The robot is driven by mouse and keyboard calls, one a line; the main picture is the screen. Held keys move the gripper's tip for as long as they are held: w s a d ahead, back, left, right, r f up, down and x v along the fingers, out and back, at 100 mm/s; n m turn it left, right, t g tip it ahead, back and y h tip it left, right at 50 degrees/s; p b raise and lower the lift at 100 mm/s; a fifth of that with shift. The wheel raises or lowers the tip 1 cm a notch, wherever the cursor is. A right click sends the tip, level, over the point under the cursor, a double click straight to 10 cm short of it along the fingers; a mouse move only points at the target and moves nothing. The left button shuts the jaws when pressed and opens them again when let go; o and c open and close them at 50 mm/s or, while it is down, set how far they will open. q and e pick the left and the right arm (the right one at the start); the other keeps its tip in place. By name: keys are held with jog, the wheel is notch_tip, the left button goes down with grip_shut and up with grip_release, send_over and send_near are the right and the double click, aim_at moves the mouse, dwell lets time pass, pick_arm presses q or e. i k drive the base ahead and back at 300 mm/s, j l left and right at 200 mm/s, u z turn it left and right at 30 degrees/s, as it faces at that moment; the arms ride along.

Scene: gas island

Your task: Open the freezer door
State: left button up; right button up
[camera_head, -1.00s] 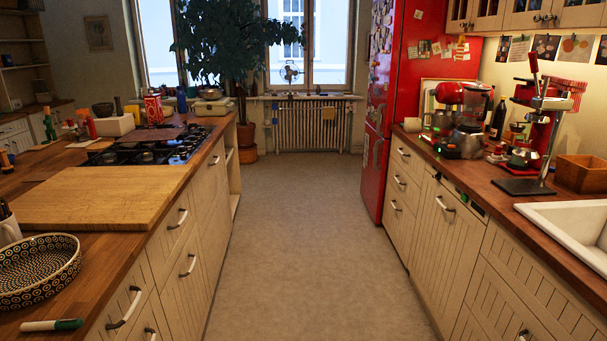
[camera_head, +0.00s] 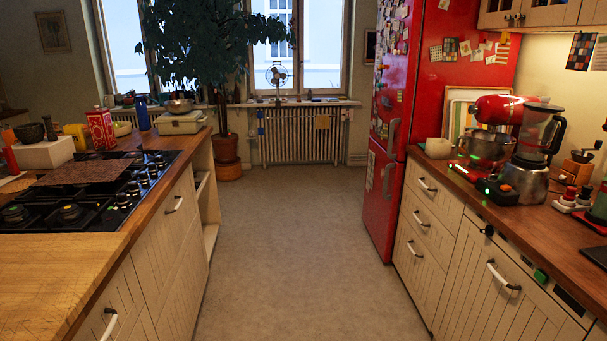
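A tall red fridge-freezer (camera_head: 455,75) stands at the right of the aisle, beyond the right counter. Its door side faces left and shows at a steep angle, with magnets and papers on the upper door. The lower door (camera_head: 378,205) has a pale upright handle (camera_head: 388,178) near its top. A second handle (camera_head: 392,135) sits just above it on the upper door. Both doors look shut. Which one is the freezer is not marked. Neither of my grippers is in view.
The grey floor (camera_head: 275,240) is clear down the aisle. The island with a gas hob (camera_head: 85,190) borders the left. White drawers (camera_head: 425,225) and a counter with a red mixer (camera_head: 495,125) border the right. A potted plant (camera_head: 225,150) and radiator (camera_head: 300,135) stand at the far end.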

aim_at(377, 197)
jog(key=i, duration=1.75)
